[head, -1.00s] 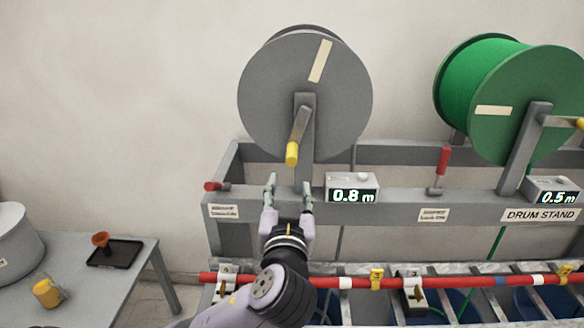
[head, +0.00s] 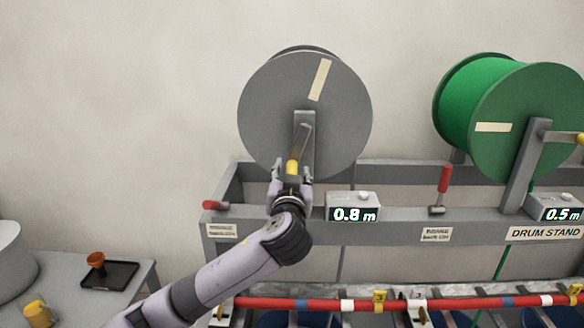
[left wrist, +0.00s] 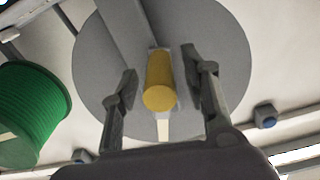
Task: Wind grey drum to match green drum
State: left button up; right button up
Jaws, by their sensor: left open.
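The grey drum (head: 275,100) is mounted on the stand at the centre, with a cream strip on its face. Its crank hangs down and ends in a yellow handle (head: 292,168). My left gripper (head: 292,176) is open, with its fingers on either side of the yellow handle. In the left wrist view the yellow handle (left wrist: 159,85) stands between the two open fingers (left wrist: 160,92), with gaps showing on both sides. The green drum (head: 530,110) is at the right. The grey drum's display (head: 353,213) reads 0.8 m and the green drum's display (head: 562,213) reads 0.5 m.
A red lever (head: 444,178) stands upright between the drums, and another red lever (head: 215,205) lies sideways at the stand's left end. A red bar (head: 330,304) runs along the front. A side table with a black tray (head: 108,275) is at the lower left.

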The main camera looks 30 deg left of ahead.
pick_arm(q)
jog(key=shift+w+a, duration=0.35)
jog(key=shift+w, duration=0.15)
jog(key=shift+c, duration=0.6)
grip_shut()
